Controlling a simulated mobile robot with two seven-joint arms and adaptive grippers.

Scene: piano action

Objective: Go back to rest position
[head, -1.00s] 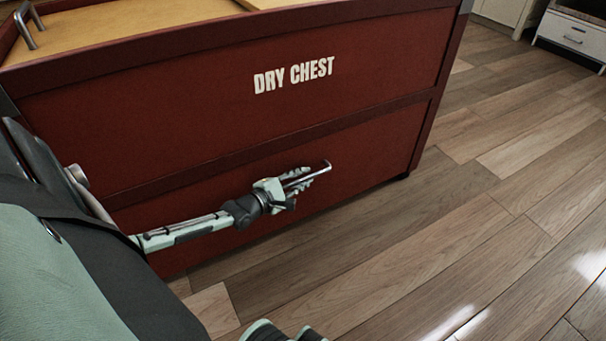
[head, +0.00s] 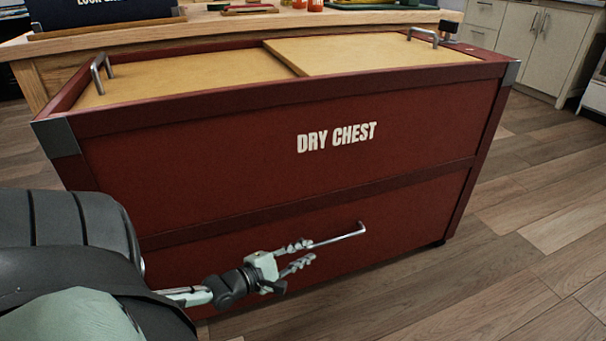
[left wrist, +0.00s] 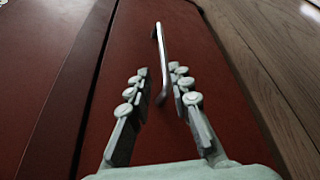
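My left gripper (head: 309,251) is in front of the lower part of the red chest marked DRY CHEST (head: 230,160). Its fingers are spread and empty, pointing right along the front panel. A thin metal bar handle (head: 338,238) on that panel lies just beyond the fingertips. In the left wrist view the open gripper (left wrist: 158,74) shows with the handle (left wrist: 164,48) ahead, its near end running toward the gap between the fingers. Whether a finger touches it cannot be told. My right gripper is not in view.
Two wooden lids, left (head: 175,82) and right (head: 355,52), with metal handles cover the chest top. A wooden table (head: 230,25) with small items and a dark box (head: 95,10) stands behind. White cabinets (head: 540,45) are at the back right. Wooden floor (head: 500,290) is clear at the right.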

